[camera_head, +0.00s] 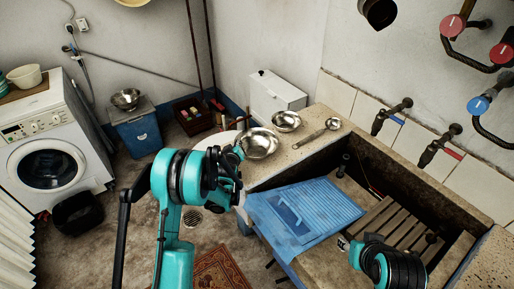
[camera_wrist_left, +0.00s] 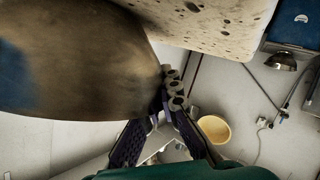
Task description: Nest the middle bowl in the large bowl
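A shiny steel bowl (camera_head: 262,145), the larger of two at the near end of the stone ledge, has its left rim at my left gripper (camera_head: 239,154). Its dark outer side (camera_wrist_left: 75,65) fills the upper left of the left wrist view. There the fingers of my left gripper (camera_wrist_left: 166,100) come together at its edge and look shut on the rim. A smaller steel bowl (camera_head: 286,121) sits behind it on the ledge. I cannot tell which bowl is the middle one. My right gripper (camera_head: 345,243) shows only partly, low over the trough; its fingers are unclear.
A ladle (camera_head: 330,125) lies on the ledge (camera_head: 312,146) to the right. A blue washboard (camera_head: 305,211) and a wooden slatted rack (camera_head: 399,228) are at the trough. Taps (camera_head: 390,115) stick out above it. Another metal bowl (camera_head: 126,98) stands on a blue bin (camera_head: 139,133).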

